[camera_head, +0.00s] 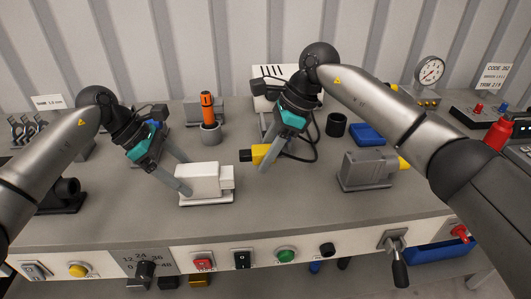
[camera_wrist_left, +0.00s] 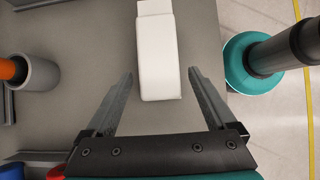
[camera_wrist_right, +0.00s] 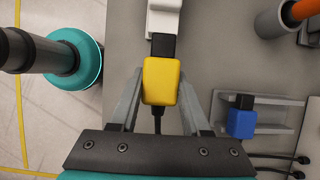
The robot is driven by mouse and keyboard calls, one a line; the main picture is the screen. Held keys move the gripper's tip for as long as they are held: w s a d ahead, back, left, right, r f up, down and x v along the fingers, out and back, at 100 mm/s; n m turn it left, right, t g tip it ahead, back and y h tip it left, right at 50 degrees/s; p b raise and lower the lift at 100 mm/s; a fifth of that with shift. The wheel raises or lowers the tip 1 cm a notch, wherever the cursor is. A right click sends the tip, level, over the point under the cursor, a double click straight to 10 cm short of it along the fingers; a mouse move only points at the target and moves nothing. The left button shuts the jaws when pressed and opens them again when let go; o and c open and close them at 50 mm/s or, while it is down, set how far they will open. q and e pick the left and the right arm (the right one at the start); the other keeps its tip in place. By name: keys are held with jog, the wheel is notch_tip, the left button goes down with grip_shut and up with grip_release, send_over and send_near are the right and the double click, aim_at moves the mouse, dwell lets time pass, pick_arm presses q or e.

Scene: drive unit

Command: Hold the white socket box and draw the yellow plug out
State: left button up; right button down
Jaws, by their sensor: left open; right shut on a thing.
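The white socket box (camera_head: 198,179) sits on the grey bench, left of centre. My left gripper (camera_head: 186,175) is open with its fingers on either side of the box's left end. The left wrist view shows the box (camera_wrist_left: 158,55) between the fingers, with a gap on both sides. My right gripper (camera_head: 266,160) is shut on the yellow plug (camera_head: 259,152), which also shows in the right wrist view (camera_wrist_right: 160,82). The plug's black nose (camera_wrist_right: 164,45) points towards the box. In the head view the plug is apart from the box, behind and right of it.
A grey cup with an orange-handled tool (camera_head: 208,115) stands behind the box. A grey block device (camera_head: 367,169) is to the right. A blue tray (camera_head: 368,134) and a dark cup (camera_head: 336,124) are further back. A black cable trails from the plug. The front panel carries switches and knobs.

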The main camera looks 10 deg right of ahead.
jog(key=shift+r, duration=0.1)
notch_tip(320, 180, up, 2)
jog(key=p, duration=0.2)
jog(key=shift+r+p, duration=0.25)
jog(key=shift+p, duration=0.05)
pick_arm(q)
jog(key=v, duration=2.1)
